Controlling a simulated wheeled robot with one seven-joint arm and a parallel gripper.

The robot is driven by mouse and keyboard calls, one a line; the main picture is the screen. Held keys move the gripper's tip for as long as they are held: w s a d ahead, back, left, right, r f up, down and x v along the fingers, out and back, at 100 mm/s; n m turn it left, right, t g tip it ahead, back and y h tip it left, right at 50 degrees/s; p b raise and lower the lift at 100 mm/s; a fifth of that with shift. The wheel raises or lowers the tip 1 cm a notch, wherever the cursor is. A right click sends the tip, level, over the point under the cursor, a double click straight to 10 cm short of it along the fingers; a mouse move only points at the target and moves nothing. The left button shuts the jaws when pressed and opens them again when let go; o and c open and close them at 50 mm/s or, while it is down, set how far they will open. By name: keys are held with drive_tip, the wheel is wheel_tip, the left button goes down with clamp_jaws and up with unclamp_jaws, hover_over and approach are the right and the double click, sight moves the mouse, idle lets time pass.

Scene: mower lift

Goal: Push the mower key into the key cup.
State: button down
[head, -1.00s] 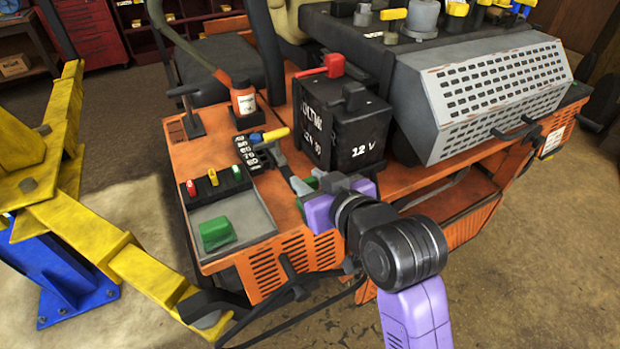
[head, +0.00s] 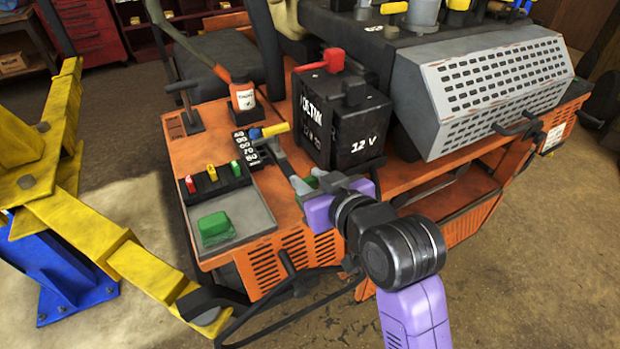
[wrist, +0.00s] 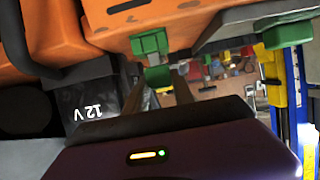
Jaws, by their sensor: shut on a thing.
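My gripper (wrist: 157,88) shows its two dark fingers in the wrist view, shut on a small green piece, which I take to be the mower key (wrist: 158,76). Just beyond it, a green fitting on the orange body, seemingly the key cup (wrist: 150,42), is close to the held piece. I cannot tell whether they touch or how deep the key is. In the head view my gripper (head: 297,184) is low over the orange deck, left of the battery. My purple wrist hides most of the key and cup there.
A black 12 V battery (head: 343,125) stands close behind my gripper. A grey tray (head: 258,217) with a green block (head: 215,229) lies to the left. Levers (head: 268,132) rise behind. A yellow lift arm (head: 110,245) stands at far left.

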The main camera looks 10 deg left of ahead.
drive_tip(key=shift+f+b, duration=0.4)
drive_tip(key=shift+f, duration=0.3)
idle(0.3)
drive_tip(key=c, duration=1)
unclamp_jaws()
drive_tip(key=shift+o, duration=0.2)
drive_tip(key=b+v, duration=0.1)
drive_tip(key=v, duration=0.6)
drive_tip(key=shift+s+d, duration=0.2)
drive_tip(key=shift+s, duration=0.1)
drive_tip(key=shift+r, duration=0.2)
